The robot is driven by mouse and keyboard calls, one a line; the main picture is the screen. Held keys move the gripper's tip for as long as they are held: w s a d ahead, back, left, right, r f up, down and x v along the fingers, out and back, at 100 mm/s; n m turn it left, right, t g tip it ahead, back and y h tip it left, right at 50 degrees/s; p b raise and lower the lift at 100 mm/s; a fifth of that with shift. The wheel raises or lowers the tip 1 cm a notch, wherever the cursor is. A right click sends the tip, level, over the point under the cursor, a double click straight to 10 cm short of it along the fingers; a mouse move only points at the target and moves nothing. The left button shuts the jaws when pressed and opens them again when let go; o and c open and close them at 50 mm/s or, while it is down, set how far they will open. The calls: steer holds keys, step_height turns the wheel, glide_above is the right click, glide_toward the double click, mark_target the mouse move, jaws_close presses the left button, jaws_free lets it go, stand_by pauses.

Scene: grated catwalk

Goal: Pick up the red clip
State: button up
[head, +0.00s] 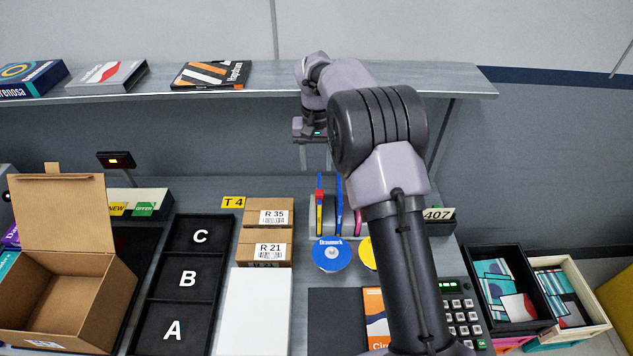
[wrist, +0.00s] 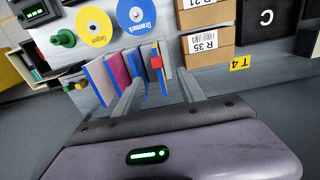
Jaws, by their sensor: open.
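The red clip (head: 320,195) is a small red piece on the edge of a thin upright book at the left end of a row of books on the counter. It also shows in the wrist view (wrist: 157,62), between the lines of my two fingers. My gripper (head: 316,160) is open and empty, pointing down above the row. In the wrist view my gripper (wrist: 159,78) has its fingers apart on either side of the clip, and I see no contact. My arm hides the right part of the row in the head view.
Boxes labelled R 35 (head: 268,216) and R 21 (head: 263,250) stand left of the books. A blue disc (head: 331,254) lies in front. The shelf (head: 270,85) runs behind. A lettered black tray (head: 187,280) and an open carton (head: 60,290) are further left.

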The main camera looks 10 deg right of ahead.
glide_above(319, 192)
steer(key=f, duration=0.7)
steer(key=shift+w+a+f+b, duration=0.1)
steer(key=shift+w+a+b, duration=0.1)
steer(key=shift+a+b, duration=0.15)
steer(key=f, duration=0.3)
steer(key=d+f, duration=0.1)
steer(key=f, duration=0.1)
steer(key=shift+s+f+b, duration=0.15)
steer(key=shift+f+b, duration=0.2)
steer(key=shift+b, duration=0.05)
steer(key=shift+a, duration=0.1)
jaws_close()
